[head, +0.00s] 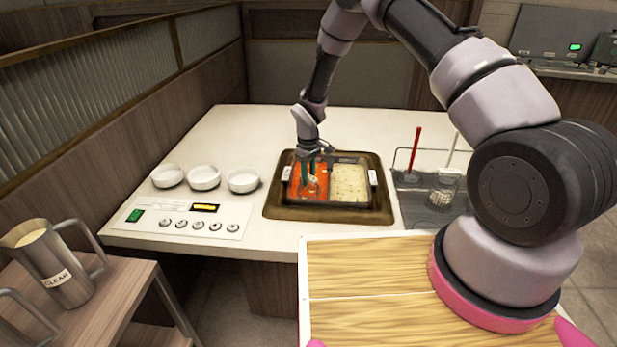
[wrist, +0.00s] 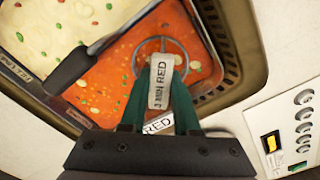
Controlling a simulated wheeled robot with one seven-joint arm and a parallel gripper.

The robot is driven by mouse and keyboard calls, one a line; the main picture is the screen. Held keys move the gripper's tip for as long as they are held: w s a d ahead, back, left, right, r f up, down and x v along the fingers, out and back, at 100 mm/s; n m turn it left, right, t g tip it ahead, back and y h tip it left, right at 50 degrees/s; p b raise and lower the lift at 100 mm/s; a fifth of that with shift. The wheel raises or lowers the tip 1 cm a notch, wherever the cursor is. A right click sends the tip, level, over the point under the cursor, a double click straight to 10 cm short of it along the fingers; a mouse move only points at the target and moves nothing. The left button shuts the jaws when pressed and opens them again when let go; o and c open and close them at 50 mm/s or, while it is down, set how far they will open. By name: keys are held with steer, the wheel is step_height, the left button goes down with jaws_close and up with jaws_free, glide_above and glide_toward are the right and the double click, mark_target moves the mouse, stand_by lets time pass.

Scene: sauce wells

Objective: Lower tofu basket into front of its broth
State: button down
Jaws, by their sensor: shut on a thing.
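My gripper (head: 312,180) is over the red broth (head: 300,190) on the left side of the divided pot. In the wrist view its teal fingers (wrist: 162,95) are shut on the pale handle tag (wrist: 163,83), marked "3 MIN RED". Below the tag, the tofu basket (wrist: 138,55) shows as a round rim against the red broth (wrist: 105,98), towards the near end of that compartment. Red shows inside the rim. The basket's lower part is hidden, so I cannot tell how deep it is. Pale broth (head: 350,182) fills the right compartment.
A rack (head: 405,178) to the right of the pot holds another wire basket (head: 440,198); a red handle (head: 414,150) stands there. White bowls (head: 204,177) and a control panel (head: 185,217) are to the left. A "CLEAR" jug (head: 50,265) stands on a side shelf.

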steer(key=shift+f, duration=0.35)
stand_by(0.4)
steer(key=c, duration=0.6)
jaws_free()
steer(key=shift+o, duration=0.2)
steer(key=o, duration=0.6)
steer(key=shift+c, duration=0.2)
steer(key=shift+r, duration=0.15)
steer(key=shift+r, duration=5.35)
